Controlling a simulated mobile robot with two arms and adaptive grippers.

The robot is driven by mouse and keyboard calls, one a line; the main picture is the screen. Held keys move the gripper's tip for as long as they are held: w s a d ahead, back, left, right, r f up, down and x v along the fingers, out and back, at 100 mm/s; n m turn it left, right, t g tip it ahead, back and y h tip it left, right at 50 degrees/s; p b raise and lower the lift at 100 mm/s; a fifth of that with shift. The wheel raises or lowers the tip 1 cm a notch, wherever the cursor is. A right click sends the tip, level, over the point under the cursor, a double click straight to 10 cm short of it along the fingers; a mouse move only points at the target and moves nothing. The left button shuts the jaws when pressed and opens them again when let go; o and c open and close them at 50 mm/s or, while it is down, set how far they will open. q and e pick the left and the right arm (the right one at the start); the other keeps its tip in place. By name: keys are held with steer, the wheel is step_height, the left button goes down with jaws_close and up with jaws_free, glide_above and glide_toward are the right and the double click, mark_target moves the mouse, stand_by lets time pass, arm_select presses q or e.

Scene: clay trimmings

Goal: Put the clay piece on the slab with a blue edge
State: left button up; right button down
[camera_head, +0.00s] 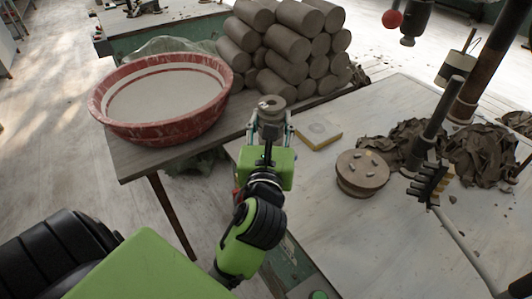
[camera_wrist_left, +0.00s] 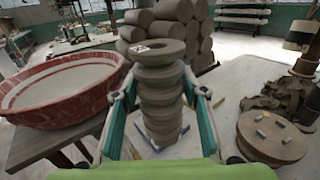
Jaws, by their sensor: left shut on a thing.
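My left gripper (camera_head: 271,123) is shut on a grey-brown clay piece (camera_head: 270,105), a ridged upright column with a hollow in its top. In the left wrist view the clay piece (camera_wrist_left: 160,88) stands between the two fingers (camera_wrist_left: 160,100), with a small pale mark on its top rim. A pale slab with a blue edge (camera_wrist_left: 184,129) shows behind and around its foot in that view. I cannot tell whether the clay touches this slab. In the head view a slab with a yellow edge (camera_head: 320,143) lies just right of the gripper.
A red basin (camera_head: 110,122) of pale liquid stands left on a bench. Clay cylinders (camera_head: 285,45) are piled behind. A round disc (camera_head: 362,170) with small bits and dark clay trimmings (camera_head: 480,150) lie right. The table front (camera_head: 345,240) is clear.

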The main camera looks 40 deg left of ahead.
arm_select(q)
steer(key=shift+w+a+f+b, duration=0.45)
steer(key=shift+w+a+f, duration=0.85)
steer(key=shift+w+f, duration=0.75)
steer(key=shift+w+a+f+b, duration=0.5)
steer(key=shift+w+a+f, duration=0.85)
steer(key=shift+w+f, duration=0.65)
steer(key=shift+w+a+f+b, duration=0.45)
steer(key=shift+w+a+f, duration=1.05)
steer(key=shift+f, duration=0.85)
steer(key=shift+w+d, duration=0.1)
steer(key=shift+d, duration=0.1)
steer(key=shift+f, duration=0.15)
steer(key=o, duration=1.6)
steer(key=shift+f, duration=0.1)
steer(key=shift+c, duration=0.2)
steer(key=shift+o, duration=0.3)
